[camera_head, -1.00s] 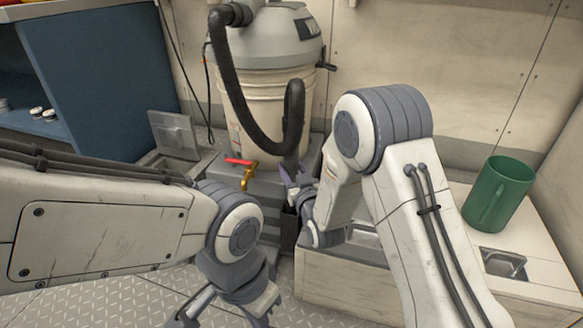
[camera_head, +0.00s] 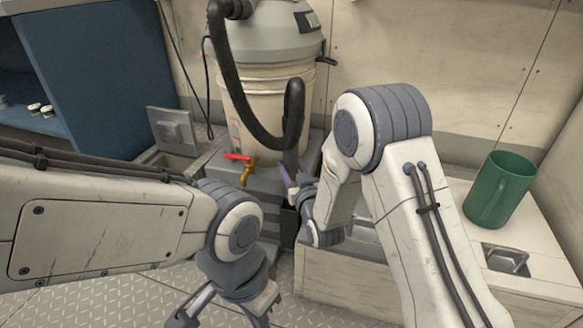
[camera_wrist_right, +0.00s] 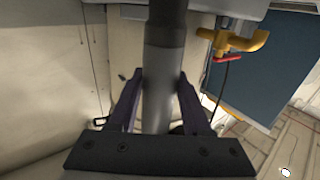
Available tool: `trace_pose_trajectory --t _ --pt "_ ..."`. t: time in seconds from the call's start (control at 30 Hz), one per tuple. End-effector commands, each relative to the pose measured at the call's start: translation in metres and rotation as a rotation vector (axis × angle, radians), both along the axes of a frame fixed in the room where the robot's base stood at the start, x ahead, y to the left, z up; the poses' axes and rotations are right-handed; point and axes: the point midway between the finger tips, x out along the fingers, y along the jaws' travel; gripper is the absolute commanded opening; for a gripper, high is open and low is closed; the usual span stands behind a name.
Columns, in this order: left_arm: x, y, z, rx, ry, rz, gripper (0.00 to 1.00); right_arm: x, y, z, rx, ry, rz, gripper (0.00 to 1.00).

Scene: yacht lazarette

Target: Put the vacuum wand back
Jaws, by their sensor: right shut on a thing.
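The vacuum wand (camera_wrist_right: 158,95) is a grey tube, upright between the purple fingers of my right gripper (camera_wrist_right: 160,82) in the right wrist view. In the head view, the wand's dark upper end (camera_head: 291,158) joins a black hose (camera_head: 247,112), and my right gripper (camera_head: 296,180) is shut on it beside the vacuum. The wand's lower end is hidden behind the gripper and a dark upright part (camera_head: 288,222). The vacuum (camera_head: 268,95) is a cream bucket with a grey lid. My left gripper (camera_head: 222,312) is open and empty, low in the head view.
A brass tap with a red handle (camera_head: 241,163) sticks out just left of the wand. A blue panel (camera_head: 92,70) stands at left. The tread-plate floor (camera_head: 115,300) is clear in front.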

Motion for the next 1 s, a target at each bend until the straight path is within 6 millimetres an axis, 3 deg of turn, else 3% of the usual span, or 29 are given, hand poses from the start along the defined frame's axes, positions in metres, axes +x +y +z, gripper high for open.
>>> trace_pose_trajectory --t 0.07,0.1,0.17,0.57,1.0 --pt "0.000 0.000 0.000 0.000 0.000 0.000 0.00 0.000 0.000 0.002 0.001 -0.004 0.000 0.00" --pt "0.000 0.000 0.000 0.000 0.000 0.000 0.00 0.000 0.000 0.002 0.001 -0.004 0.000 0.60" --pt "0.000 0.000 0.000 0.000 0.000 0.000 0.00 0.000 0.000 0.001 0.001 -0.004 0.000 0.83" --pt "0.000 0.000 0.004 0.000 0.000 0.000 0.00 -0.005 -0.002 0.001 -0.001 0.002 0.000 0.84" --pt "0.000 0.000 0.035 0.000 0.000 0.000 0.00 -0.080 -0.026 0.002 -0.001 0.004 0.000 0.84"
